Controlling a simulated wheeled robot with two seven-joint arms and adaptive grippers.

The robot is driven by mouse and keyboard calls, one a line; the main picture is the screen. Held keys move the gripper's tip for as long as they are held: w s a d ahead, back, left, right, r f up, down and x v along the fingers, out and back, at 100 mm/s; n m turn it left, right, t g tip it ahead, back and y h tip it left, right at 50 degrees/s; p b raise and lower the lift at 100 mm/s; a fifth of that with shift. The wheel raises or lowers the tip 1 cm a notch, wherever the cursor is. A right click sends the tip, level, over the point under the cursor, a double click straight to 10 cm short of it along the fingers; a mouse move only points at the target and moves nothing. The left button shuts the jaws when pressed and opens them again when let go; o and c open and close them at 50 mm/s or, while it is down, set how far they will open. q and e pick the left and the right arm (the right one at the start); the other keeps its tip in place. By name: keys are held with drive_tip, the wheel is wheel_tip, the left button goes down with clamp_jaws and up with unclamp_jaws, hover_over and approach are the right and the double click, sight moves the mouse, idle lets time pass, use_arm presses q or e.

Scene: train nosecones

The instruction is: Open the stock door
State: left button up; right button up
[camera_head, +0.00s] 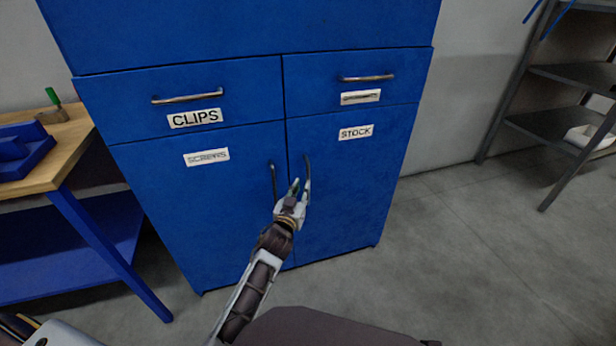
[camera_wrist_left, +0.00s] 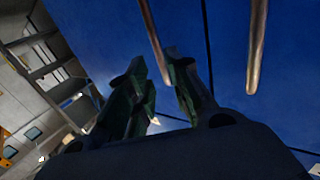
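The stock door (camera_head: 355,185) is the right lower door of the blue cabinet, with a white STOCK label (camera_head: 356,132). It looks shut, flush with its neighbour. Its upright metal handle (camera_head: 307,168) is near its left edge; in the left wrist view this handle (camera_wrist_left: 153,38) runs down toward the gap between my fingertips. My left gripper (camera_head: 298,187) is at the handle's lower part, its fingers (camera_wrist_left: 157,72) apart. I cannot tell whether they touch the handle. My right gripper is not in view.
The left door's handle (camera_head: 272,180) is close beside my left gripper. Drawers, one labelled CLIPS (camera_head: 195,118), sit above the doors. A wooden-topped bench (camera_head: 65,150) stands left; a grey shelf rack (camera_head: 560,125) stands right. The floor (camera_head: 460,230) right of the cabinet is clear.

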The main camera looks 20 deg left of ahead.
sight(307, 176)
use_arm(q)
drive_tip(key=shift+w+b, duration=0.45)
drive_tip(key=shift+w, duration=1.55)
drive_tip(key=shift+w+b, duration=0.3)
drive_tip(key=shift+w, duration=1.85)
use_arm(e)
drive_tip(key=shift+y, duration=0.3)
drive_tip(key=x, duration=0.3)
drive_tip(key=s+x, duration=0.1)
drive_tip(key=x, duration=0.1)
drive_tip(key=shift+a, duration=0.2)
use_arm(q)
clamp_jaws()
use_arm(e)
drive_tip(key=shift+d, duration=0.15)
